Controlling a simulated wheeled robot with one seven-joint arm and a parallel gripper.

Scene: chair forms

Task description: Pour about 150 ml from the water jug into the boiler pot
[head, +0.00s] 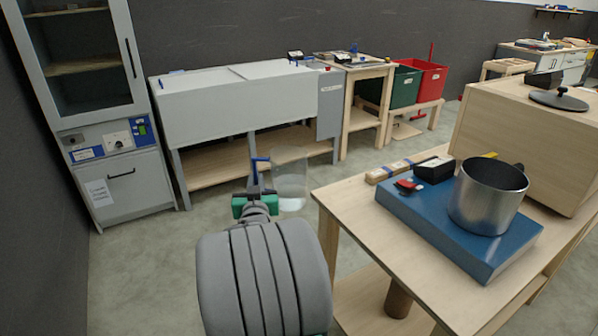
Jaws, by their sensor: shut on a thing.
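A clear water jug (291,178) with a blue handle hangs in the air left of the near table, with water showing in its lower part. My gripper (256,184) is shut on the jug, at its blue handle; the exact finger contact is small and partly hidden. The jug looks about upright and is apart from the pot. The boiler pot (483,200), a metal cylinder with a dark inside, stands open on a blue boiler base (405,212) on the near table, to the right of my gripper. The pot's bottom inside is hidden.
The wooden table (349,198) carries the base, a black box (434,169), a red clip-like item (408,186) and a wooden bar (400,170). A wooden box (520,135) with a dark lid (559,100) on top stands behind the pot. Floor is clear left of the table.

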